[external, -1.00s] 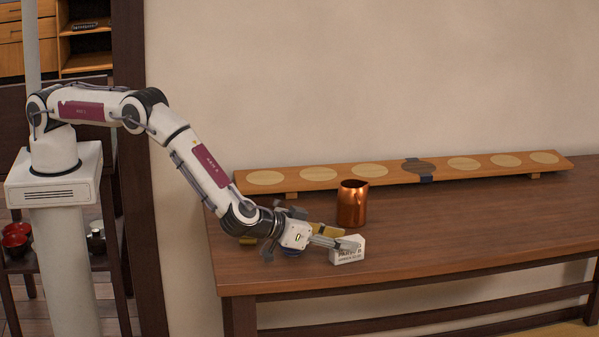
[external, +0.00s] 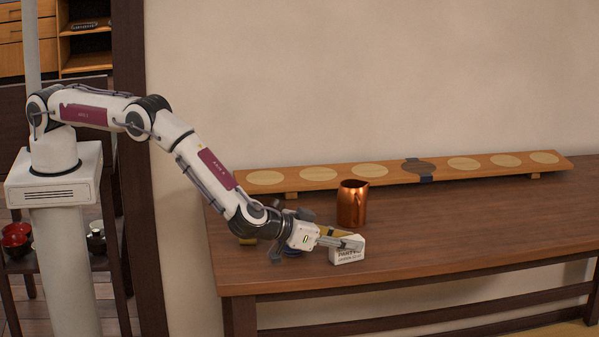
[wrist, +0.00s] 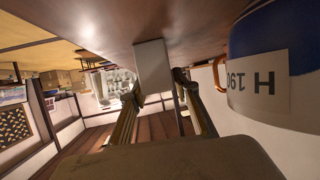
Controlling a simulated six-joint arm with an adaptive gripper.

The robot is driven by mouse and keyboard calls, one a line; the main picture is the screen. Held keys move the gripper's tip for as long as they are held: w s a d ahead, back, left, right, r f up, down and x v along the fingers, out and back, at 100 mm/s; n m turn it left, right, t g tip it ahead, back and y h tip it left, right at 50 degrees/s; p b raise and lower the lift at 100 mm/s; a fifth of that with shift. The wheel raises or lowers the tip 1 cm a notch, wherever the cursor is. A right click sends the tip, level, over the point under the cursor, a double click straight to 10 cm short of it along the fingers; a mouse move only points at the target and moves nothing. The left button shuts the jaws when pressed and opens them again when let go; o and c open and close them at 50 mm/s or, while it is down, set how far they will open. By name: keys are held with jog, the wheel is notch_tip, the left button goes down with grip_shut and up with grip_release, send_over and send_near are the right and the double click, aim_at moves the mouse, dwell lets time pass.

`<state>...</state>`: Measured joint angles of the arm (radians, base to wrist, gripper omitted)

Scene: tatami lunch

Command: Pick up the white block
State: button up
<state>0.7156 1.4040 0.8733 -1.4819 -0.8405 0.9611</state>
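The white block (external: 348,255) has dark lettering and stands on the brown table, near its front left part. In the wrist view the block (wrist: 153,65) is a pale upright shape between my fingertips. My gripper (external: 345,243) reaches in low from the left, and one finger crosses the block's upper front in the external view. In the wrist view my two fingers (wrist: 158,84) are spread to either side of the block, open. Contact with its sides is hard to tell. The block appears to rest on the table.
A copper mug (external: 352,204) stands just behind the block. A yellow object (external: 327,230), partly hidden, lies beside my gripper. A blue and white labelled object (wrist: 270,75) is close on the right in the wrist view. A long wooden board (external: 310,178) lies along the back; the table's right is clear.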

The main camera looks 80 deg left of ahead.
jog(key=c, duration=0.5)
jog(key=shift+r, duration=0.1)
jog(key=shift+r, duration=4.9)
